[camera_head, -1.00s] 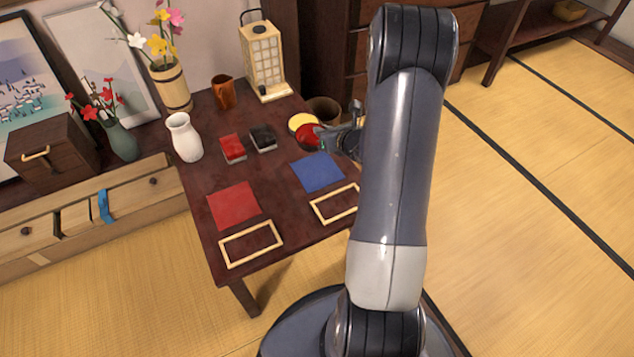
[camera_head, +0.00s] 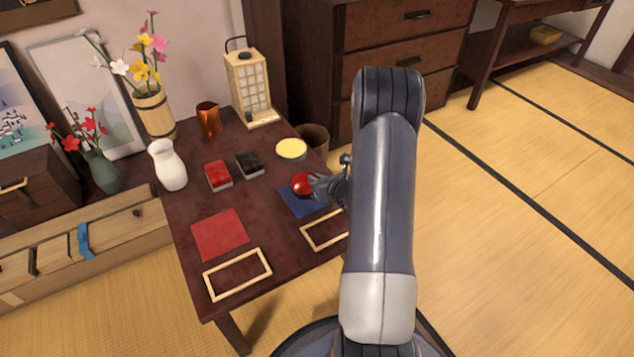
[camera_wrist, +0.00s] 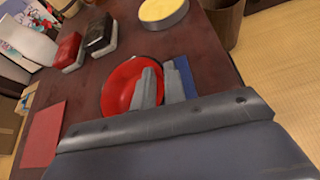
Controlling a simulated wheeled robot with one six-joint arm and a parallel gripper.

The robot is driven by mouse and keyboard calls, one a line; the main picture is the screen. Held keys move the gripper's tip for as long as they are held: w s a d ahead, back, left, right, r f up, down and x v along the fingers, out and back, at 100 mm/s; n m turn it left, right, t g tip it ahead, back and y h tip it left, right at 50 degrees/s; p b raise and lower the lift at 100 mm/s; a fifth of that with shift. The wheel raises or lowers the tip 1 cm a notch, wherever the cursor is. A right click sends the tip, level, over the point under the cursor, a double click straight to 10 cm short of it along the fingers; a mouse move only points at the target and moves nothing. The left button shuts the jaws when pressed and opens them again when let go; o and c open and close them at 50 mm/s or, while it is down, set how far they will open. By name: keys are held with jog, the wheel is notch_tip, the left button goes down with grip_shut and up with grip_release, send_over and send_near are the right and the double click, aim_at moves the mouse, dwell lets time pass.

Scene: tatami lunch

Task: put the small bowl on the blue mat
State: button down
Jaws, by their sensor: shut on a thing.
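The small bowl, red and round, shows in the head view (camera_head: 301,184) and in the wrist view (camera_wrist: 118,88). My gripper (camera_head: 314,186) is shut on the bowl's right side; its two fingers show in the wrist view (camera_wrist: 160,84) at the bowl's rim. The blue mat (camera_head: 292,204) lies flat on the table, and the bowl shows over its far left part in the head view. My gripper and the bowl hide part of the mat. I cannot tell how high the bowl is above it. A blue strip of the mat (camera_wrist: 187,78) shows beside the fingers.
A red mat (camera_head: 219,235) and two wooden frames (camera_head: 237,274) lie on the dark table (camera_head: 190,205). A yellow-topped round dish (camera_head: 291,149), a red box (camera_head: 217,174) and a black box (camera_head: 249,163) stand behind.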

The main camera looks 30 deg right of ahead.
jog(key=c, duration=1.4)
grip_release()
jog(key=shift+c, duration=0.2)
jog(key=p+v, duration=0.2)
jog(key=v, duration=0.9)
jog(key=shift+s+r+p, duration=0.25)
jog(key=shift+p, duration=0.05)
jog(key=shift+s, duration=0.2)
jog(key=shift+s, duration=0.1)
